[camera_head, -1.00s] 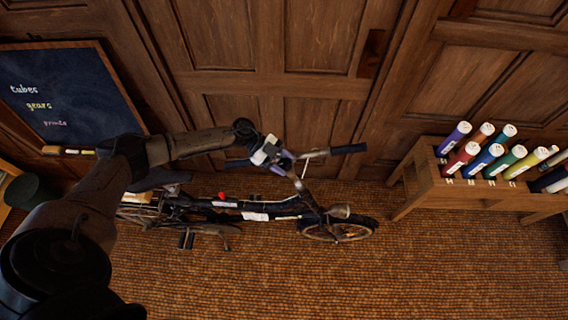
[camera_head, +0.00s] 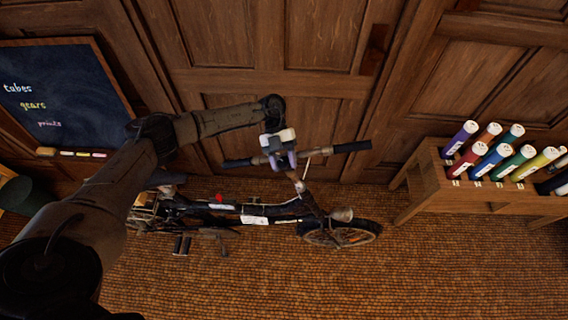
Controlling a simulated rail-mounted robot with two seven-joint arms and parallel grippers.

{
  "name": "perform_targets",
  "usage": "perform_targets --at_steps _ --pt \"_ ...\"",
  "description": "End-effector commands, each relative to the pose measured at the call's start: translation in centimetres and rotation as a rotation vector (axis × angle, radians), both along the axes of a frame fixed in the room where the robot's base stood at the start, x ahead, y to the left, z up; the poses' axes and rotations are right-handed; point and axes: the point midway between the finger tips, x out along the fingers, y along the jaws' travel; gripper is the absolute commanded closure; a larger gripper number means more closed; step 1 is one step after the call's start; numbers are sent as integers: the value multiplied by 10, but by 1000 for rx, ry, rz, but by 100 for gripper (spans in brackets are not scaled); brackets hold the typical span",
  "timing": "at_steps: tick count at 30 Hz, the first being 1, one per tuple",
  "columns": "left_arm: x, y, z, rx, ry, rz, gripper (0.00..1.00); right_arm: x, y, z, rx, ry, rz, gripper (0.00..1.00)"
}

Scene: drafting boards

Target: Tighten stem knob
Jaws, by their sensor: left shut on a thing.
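A dark bicycle (camera_head: 262,214) stands side-on on the woven floor, its front wheel (camera_head: 340,234) at the right. Its handlebar (camera_head: 345,147) runs across above the frame, with dark grips at both ends. My left arm comes in from the left. My left gripper (camera_head: 283,161) points down at the middle of the handlebar, over the top of the stem (camera_head: 299,185). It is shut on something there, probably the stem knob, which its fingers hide. My right gripper is not in view.
A wooden bench (camera_head: 432,195) with several coloured tubes (camera_head: 487,160) stands at the right. A chalkboard (camera_head: 58,95) with a chalk ledge leans at the left. Wooden panelling (camera_head: 310,40) is close behind the bicycle. The floor (camera_head: 300,285) in front is clear.

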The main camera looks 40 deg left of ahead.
Motion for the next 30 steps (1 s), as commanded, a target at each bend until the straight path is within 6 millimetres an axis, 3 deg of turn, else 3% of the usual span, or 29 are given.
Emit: perform_targets --at_steps 18,30 --pt "1 -1 0 120 -154 -538 77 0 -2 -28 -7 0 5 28" --pt "0 -1 1 171 -219 -765 77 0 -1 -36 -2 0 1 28"
